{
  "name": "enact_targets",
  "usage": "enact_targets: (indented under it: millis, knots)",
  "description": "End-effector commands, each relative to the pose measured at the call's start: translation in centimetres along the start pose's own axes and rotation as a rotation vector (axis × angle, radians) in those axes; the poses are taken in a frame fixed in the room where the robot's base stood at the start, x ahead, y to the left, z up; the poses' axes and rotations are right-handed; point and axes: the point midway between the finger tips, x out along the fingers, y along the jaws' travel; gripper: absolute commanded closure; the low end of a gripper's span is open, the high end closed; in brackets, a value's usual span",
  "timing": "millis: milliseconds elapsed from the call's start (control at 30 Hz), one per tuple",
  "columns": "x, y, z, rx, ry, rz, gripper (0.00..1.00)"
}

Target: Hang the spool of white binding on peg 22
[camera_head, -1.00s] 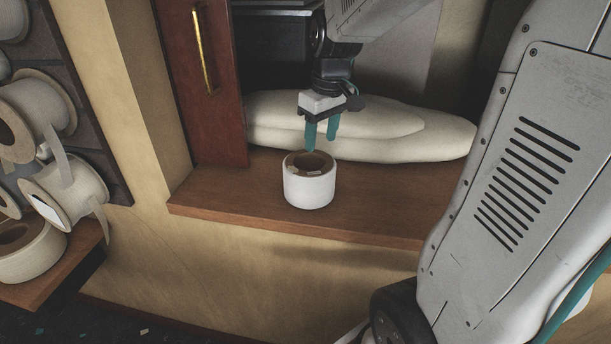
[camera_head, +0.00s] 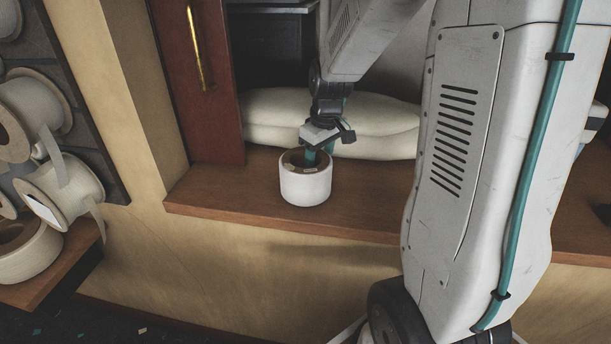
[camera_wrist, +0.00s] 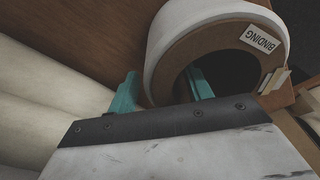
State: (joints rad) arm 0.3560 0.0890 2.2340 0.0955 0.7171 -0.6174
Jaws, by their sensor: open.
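The spool of white binding (camera_head: 305,188) stands on its flat end on the brown wooden shelf, its round hole facing up. It also shows in the wrist view (camera_wrist: 190,30), with a label reading BINDING on its brown face. My gripper (camera_head: 318,157) is at the spool's far rim, pointing down. In the wrist view my open gripper (camera_wrist: 160,90) has one teal finger inside the hole and the other outside the spool, so the spool's wall lies between them. I cannot tell whether either finger touches it. No peg number is readable.
The wooden shelf (camera_head: 230,205) has free room left and right of the spool. Cream padded rolls (camera_head: 375,125) lie behind it. A red door with a brass handle (camera_head: 194,50) stands at left. Several other spools (camera_head: 62,188) hang on a dark board at far left.

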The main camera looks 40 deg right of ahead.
Motion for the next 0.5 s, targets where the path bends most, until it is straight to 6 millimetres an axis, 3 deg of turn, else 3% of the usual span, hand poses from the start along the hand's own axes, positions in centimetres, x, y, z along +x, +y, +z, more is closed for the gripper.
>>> enact_targets:
  millis: [100,300,500]
  knots:
    - [-0.03,-0.01,0.0,0.0,0.0,0.0,0.5]
    - [-0.05,-0.01,0.01,0.0,0.0,0.0,1.0]
    - [-0.09,-0.01,-0.01,0.0,0.0,0.0,1.0]
